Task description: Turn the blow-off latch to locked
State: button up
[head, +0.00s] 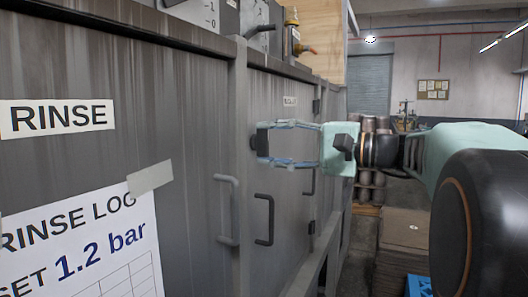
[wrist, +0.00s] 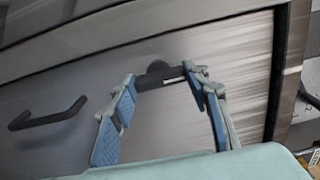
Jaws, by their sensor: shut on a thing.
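The dark latch (head: 261,140) sits on the grey metal door at the middle of the head view. In the wrist view the latch (wrist: 158,73) is a dark bar with a rounded hub behind it, lying across between the fingertips. My gripper (head: 268,144), pale green with blue pads, reaches in from the right and is shut on the latch, its fingers held apart by the bar. It also shows in the wrist view (wrist: 160,78). The fingertips cover the bar's ends, and I cannot tell whether the latch stands at locked.
A dark door handle (head: 264,220) hangs below my gripper, and a grey handle (head: 228,210) is left of it. A small label (head: 290,101), too small to read, is above. A brass valve (head: 293,35) stands on top. Stacked cylinders (head: 372,125) stand behind my arm.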

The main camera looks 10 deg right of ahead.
dwell(0.4)
jog(key=o, duration=0.9)
jog(key=v, duration=1.2)
